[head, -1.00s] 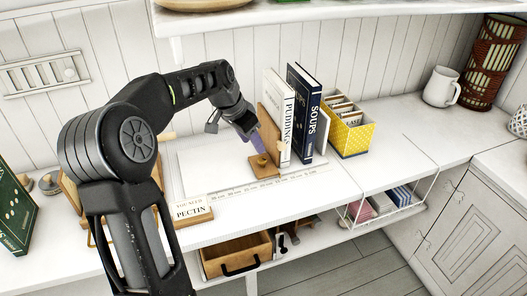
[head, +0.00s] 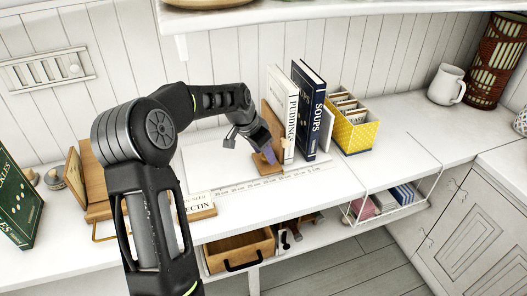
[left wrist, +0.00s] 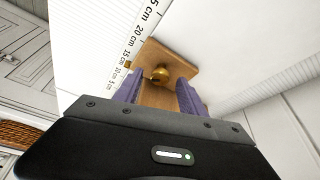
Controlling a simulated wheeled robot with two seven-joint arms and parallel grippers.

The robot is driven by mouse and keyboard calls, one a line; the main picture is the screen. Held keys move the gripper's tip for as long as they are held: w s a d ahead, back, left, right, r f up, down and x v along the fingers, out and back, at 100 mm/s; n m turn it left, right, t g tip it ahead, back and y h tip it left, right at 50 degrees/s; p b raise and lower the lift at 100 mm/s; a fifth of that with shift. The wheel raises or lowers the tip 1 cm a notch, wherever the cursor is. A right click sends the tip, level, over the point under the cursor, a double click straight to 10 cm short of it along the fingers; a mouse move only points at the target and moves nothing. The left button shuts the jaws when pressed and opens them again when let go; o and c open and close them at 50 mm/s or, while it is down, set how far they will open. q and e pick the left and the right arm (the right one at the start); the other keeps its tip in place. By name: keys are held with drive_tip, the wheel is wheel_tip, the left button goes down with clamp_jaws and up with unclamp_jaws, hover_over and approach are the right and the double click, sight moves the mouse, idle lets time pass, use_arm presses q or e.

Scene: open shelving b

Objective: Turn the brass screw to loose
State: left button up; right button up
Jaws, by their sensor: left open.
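The base (head: 262,170) also shows in the head view, beside the upright books. My left gripper (head: 268,155) reaches down over the base with its purple fingers. In the head view the fingers hide the screw. My right gripper is not in view.
A white book (head: 283,112) and a dark blue book (head: 308,108) stand close behind the gripper. A yellow card box (head: 355,137) is to their right. A ruler strip (head: 300,178) runs along the front of the counter. A pectin sign (head: 203,206) stands at left.

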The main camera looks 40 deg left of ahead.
use_arm(q)
clamp_jaws()
idle(0.4)
idle(0.4)
drive_tip(key=n+b, duration=0.1)
drive_tip(key=n+y+b, duration=0.1)
drive_tip(key=n, duration=0.1)
drive_tip(key=n+b, duration=0.1)
drive_tip(key=shift+d+f+n+y, duration=0.1)
drive_tip(key=shift+d+n+y, duration=0.2)
drive_tip(key=shift+y, duration=0.1)
drive_tip(key=n+y+b, duration=0.1)
drive_tip(key=n+b, duration=0.1)
drive_tip(key=n, duration=0.1)
drive_tip(key=shift+w+d, duration=0.15)
drive_tip(key=shift+n+g+y+b, duration=0.4)
drive_tip(key=shift+n+y+b, duration=0.2)
drive_tip(key=shift+n, duration=1)
unclamp_jaws()
